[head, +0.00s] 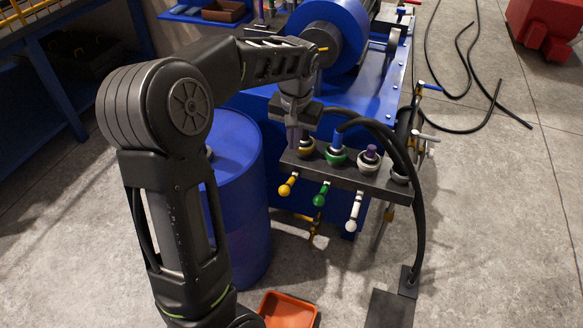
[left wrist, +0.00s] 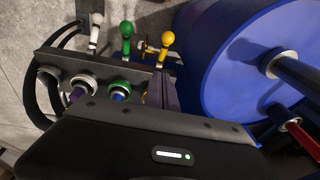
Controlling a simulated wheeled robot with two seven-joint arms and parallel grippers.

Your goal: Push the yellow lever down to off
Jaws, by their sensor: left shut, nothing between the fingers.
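The yellow lever (head: 286,189) sticks out from the front of a dark valve bar (head: 345,178), at its left end, with its ball knob pointing outward and down. It also shows in the left wrist view (left wrist: 167,40), at the right of the lever row. My left gripper (head: 293,141) is shut and empty, pointing down above and behind the bar's left end, apart from the yellow lever. My right gripper is not in view.
A green lever (head: 321,196) and a white lever (head: 354,214) sit to the right of the yellow one. A blue drum (head: 240,165) stands left of the bar. A black hose (head: 418,220) hangs at its right. An orange tray (head: 288,310) lies on the floor.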

